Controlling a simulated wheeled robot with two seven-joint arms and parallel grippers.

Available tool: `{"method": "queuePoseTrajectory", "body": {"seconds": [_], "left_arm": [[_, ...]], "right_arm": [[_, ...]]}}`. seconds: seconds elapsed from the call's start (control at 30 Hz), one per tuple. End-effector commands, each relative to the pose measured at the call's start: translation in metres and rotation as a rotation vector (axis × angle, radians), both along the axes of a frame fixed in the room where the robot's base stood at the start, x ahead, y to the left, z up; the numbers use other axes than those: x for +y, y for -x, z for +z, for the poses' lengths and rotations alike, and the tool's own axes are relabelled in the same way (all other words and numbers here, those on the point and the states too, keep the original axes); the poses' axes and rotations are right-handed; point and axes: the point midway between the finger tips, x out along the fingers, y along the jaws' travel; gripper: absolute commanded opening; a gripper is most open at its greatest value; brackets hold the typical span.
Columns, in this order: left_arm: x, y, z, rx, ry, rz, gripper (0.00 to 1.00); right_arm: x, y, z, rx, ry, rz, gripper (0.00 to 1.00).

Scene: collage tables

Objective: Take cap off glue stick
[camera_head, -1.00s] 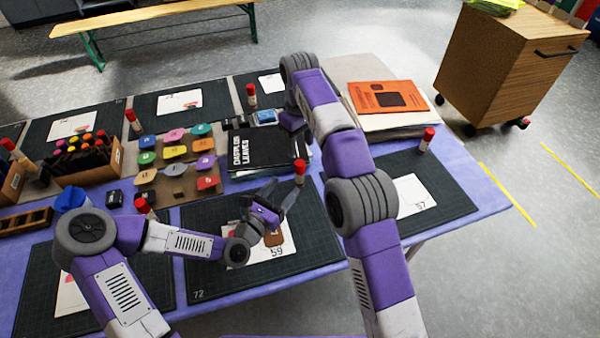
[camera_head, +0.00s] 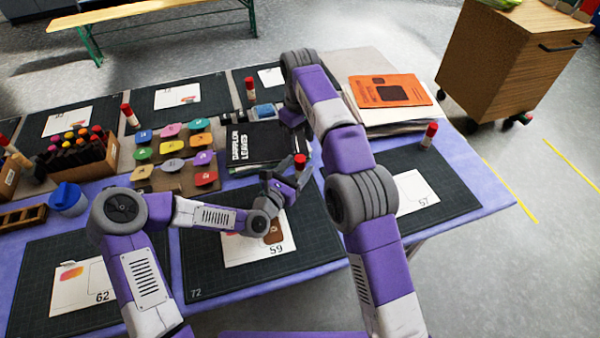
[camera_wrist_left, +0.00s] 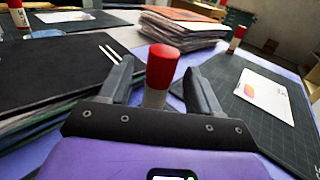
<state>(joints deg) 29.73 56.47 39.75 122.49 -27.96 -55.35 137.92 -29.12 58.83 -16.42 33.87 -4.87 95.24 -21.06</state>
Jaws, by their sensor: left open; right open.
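A glue stick with a red cap (camera_head: 300,161) stands upright near the back edge of the mat with the card marked 59 (camera_head: 258,250). My left gripper (camera_head: 287,178) is open around it. In the left wrist view the same glue stick (camera_wrist_left: 161,70) stands between the two spread fingers, with its white lower body partly hidden by the gripper. A gap shows on both sides of the cap. My right gripper (camera_head: 292,117) is open and empty beyond the glue stick, mostly hidden by its own arm.
A black book stack (camera_head: 255,143) lies just left of the glue stick. Coloured stamps (camera_head: 172,147), a marker box (camera_head: 100,170) and a blue-lidded jar (camera_head: 68,198) stand further left. Another glue stick (camera_head: 429,135) stands at the right, near papers under an orange book (camera_head: 388,92).

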Motion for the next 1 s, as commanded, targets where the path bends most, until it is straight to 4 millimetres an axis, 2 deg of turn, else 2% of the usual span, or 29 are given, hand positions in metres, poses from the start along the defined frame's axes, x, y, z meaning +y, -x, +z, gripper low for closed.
{"method": "queuePoseTrajectory", "body": {"seconds": [0.1, 0.5, 0.53, 0.67, 0.7, 0.87, 1.0], "left_arm": [[0.0001, 0.0002, -0.0001, 0.000, 0.000, 0.000, 0.63], [0.0002, 0.0003, 0.0000, 0.000, 0.000, 0.000, 0.02], [0.0002, 0.0003, 0.0000, 0.000, 0.000, 0.000, 0.00], [0.0001, 0.0004, 0.0000, 0.000, 0.000, 0.000, 0.00], [0.0001, 0.0004, 0.0000, 0.000, 0.000, 0.000, 0.36], [0.0001, 0.0004, 0.0000, 0.000, 0.000, 0.000, 0.60], [0.0002, 0.0003, 0.0000, 0.000, 0.000, 0.000, 0.61]], "right_arm": [[0.0000, 0.0000, -0.0001, 0.000, 0.000, 0.000, 0.55], [0.0000, 0.0000, -0.0001, 0.000, 0.000, 0.000, 0.55], [0.0000, 0.0000, -0.0001, 0.000, 0.000, 0.000, 0.55], [0.0000, 0.0000, -0.0001, 0.000, 0.000, 0.000, 0.55], [0.0000, 0.0000, -0.0001, 0.000, 0.000, 0.000, 0.55], [0.0000, 0.0000, 0.0000, 0.000, 0.000, 0.000, 0.55], [0.0000, 0.0000, 0.0000, 0.000, 0.000, 0.000, 0.55]]}}
